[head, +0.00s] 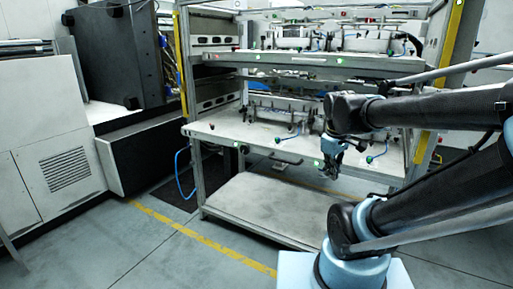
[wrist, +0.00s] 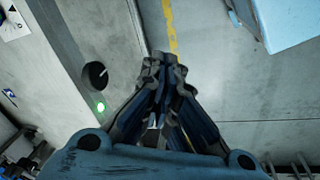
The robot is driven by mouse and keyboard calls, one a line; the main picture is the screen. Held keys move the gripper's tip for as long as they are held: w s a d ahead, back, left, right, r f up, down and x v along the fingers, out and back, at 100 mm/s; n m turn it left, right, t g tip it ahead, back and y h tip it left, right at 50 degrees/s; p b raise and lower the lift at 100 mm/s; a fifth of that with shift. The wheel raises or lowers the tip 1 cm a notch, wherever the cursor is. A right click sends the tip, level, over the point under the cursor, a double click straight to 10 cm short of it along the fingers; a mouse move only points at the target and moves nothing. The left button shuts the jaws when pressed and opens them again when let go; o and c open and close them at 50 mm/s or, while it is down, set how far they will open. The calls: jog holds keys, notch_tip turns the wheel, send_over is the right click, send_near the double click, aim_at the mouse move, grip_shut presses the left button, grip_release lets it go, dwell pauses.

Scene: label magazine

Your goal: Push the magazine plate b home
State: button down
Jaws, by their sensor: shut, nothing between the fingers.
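My gripper (head: 331,170) hangs in front of the front edge of the middle shelf (head: 222,133) of the rack, fingers pointing down. The wrist view also shows my gripper (wrist: 164,68), with its fingers together and nothing between them. The fingertips look apart from that panel, over the floor in the picture. I cannot tell which part is magazine plate b; no lettering is readable, and my arm hides part of the shelf.
A lower shelf (head: 262,205) sits under the middle one and looks empty. An upper shelf (head: 290,62) holds equipment. A blue hose (head: 179,175) hangs at the rack's left. A white cabinet (head: 50,130) stands far left. The floor (head: 150,245) in front is clear.

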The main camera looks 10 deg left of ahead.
aim_at(278, 131)
jog(key=w+a+r+n+t, duration=0.1)
jog(key=w+a+r+n, duration=0.1)
jog(key=w+a+n, duration=0.7)
jog(key=w+a+r+n+h, duration=0.1)
jog(key=w+a+r+n, duration=0.15)
jog(key=a+n, duration=0.65)
jog(key=w+a+r+n+t, duration=0.15)
jog(key=w+a+n, duration=0.45)
jog(key=a, duration=0.8)
jog(key=shift+m+g, duration=0.4)
jog(key=shift+g, duration=0.05)
jog(key=shift+w+d+f, duration=0.45)
jog(key=shift+w+f, duration=0.9)
jog(key=shift+f, duration=0.2)
jog(key=shift+w+d+f, duration=0.5)
jog(key=shift+w+f, duration=0.85)
jog(key=shift+f, duration=0.2)
jog(key=shift+w+d+f, duration=0.45)
jog(key=shift+w+f, duration=0.9)
jog(key=shift+f, duration=0.2)
jog(key=w+d, duration=0.3)
jog(key=w, duration=0.4)
jog(key=w+d, duration=0.3)
jog(key=w, duration=0.4)
jog(key=w+d, duration=0.3)
jog(key=w, duration=0.5)
